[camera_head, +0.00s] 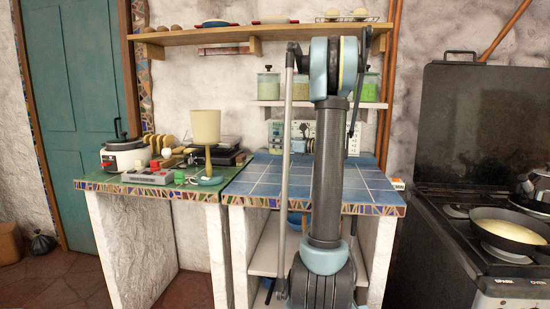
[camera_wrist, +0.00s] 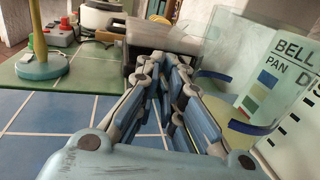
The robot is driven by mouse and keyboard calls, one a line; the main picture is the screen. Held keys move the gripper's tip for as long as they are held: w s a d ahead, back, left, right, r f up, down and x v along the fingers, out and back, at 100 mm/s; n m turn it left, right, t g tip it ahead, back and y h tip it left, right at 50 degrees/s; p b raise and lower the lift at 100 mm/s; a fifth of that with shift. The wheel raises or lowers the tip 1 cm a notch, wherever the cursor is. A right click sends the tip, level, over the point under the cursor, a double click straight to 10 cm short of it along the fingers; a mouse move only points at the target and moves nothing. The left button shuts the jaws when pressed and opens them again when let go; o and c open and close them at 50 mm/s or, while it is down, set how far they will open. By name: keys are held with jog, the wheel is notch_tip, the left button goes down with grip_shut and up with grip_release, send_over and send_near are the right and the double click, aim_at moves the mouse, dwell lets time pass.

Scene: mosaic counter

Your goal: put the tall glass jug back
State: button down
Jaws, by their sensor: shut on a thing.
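The tall glass jug (camera_wrist: 240,88) is clear, with dark blue bands, and shows at the right of the wrist view, just beyond and right of my fingers. My gripper (camera_wrist: 163,68) points away over the blue tiled counter (camera_wrist: 60,112) and is shut on the jug. The exact place of contact is hidden by the fingers. I cannot tell whether the jug touches the counter. In the head view my arm hides the gripper, and I cannot make out the jug there.
A printed panel (camera_wrist: 290,75) stands close behind the jug. A lamp (camera_head: 206,135), a rice cooker (camera_head: 124,154) and a grey device (camera_head: 148,175) stand on the green counter at left. A shelf with jars (camera_head: 268,84) is above. A stove with a frying pan (camera_head: 505,231) is right. Blue tiles left of my arm are clear.

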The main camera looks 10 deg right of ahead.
aim_at(275, 153)
jog(key=shift+f, duration=2.4)
jog(key=c, duration=1.7)
grip_release()
jog(key=shift+f, duration=0.1)
jog(key=shift+d, duration=0.1)
jog(key=v, duration=1.1)
jog(key=shift+s+d, duration=0.3)
jog(key=shift+d, duration=0.05)
